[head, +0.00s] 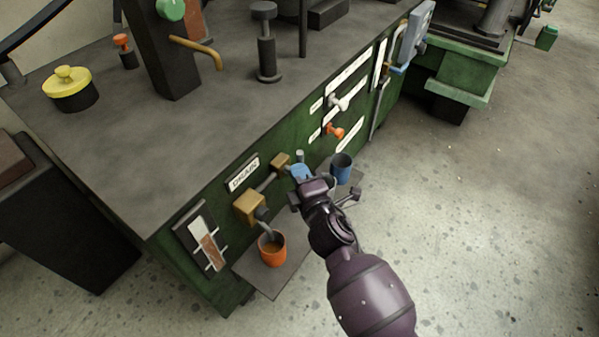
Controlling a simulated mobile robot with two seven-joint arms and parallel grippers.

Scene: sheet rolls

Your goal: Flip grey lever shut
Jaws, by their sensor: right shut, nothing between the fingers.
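A pale grey lever (340,103) sticks out from a white label strip on the green machine's (215,265) front. An orange lever (335,132) sits just below it. Lower left, a brass tap (250,207) has a grey spout over an orange cup (272,252) with brown liquid in it. My right gripper (312,185) is shut and empty, low in front of the machine, below both levers and right of the tap. It overlaps a small blue part (300,172); I cannot tell if they touch. My left gripper is out of view.
A blue mug (341,168) stands close beside my right gripper, and the orange cup is on a grey shelf (262,279). A yellow-lidded pot (69,88) and a black post with a brass spout (197,50) stand on the machine top. Floor at right is clear.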

